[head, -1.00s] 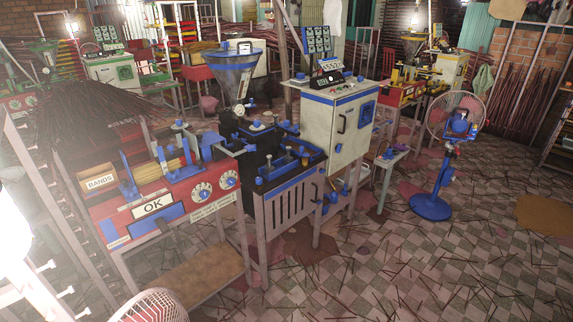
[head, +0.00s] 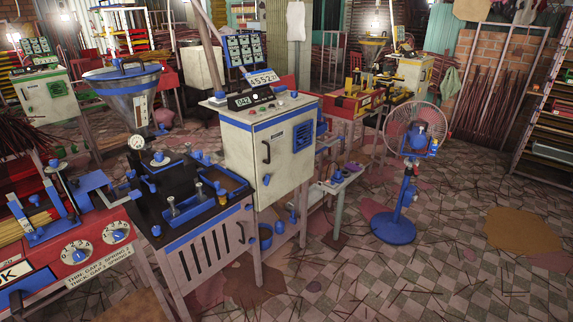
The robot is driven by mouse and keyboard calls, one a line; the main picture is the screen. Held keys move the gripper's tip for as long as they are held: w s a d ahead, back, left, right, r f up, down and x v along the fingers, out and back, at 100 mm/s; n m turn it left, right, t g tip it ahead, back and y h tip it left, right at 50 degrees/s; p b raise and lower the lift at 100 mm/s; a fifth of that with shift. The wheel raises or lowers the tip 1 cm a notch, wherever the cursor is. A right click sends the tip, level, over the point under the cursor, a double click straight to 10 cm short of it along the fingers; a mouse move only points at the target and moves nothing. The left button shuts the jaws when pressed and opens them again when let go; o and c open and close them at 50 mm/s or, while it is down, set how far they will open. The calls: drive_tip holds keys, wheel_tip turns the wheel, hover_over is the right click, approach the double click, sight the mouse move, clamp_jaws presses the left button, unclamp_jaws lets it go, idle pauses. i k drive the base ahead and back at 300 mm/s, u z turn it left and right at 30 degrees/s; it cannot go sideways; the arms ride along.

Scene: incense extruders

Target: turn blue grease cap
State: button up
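Several small blue caps and knobs sit on the extruder machine (head: 205,245) left of centre. One blue-topped round fitting (head: 158,158) stands on its black deck, below the steel hopper (head: 125,97) with the blue rim. I cannot tell which of these is the grease cap. My gripper is not in view.
A white control cabinet (head: 240,150) adjoins the machine on the right. The red bench with dials (head: 77,252) adjoins it on the left. A blue-based fan (head: 393,228) stands at right. Tiled floor (head: 450,270) with scattered thin sticks lies open at the right front.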

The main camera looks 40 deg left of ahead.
sight(156, 231)
drive_tip(key=u, duration=1.15)
drive_tip(key=i, duration=0.65)
drive_tip(key=u, duration=1.9)
drive_tip(key=i, duration=1)
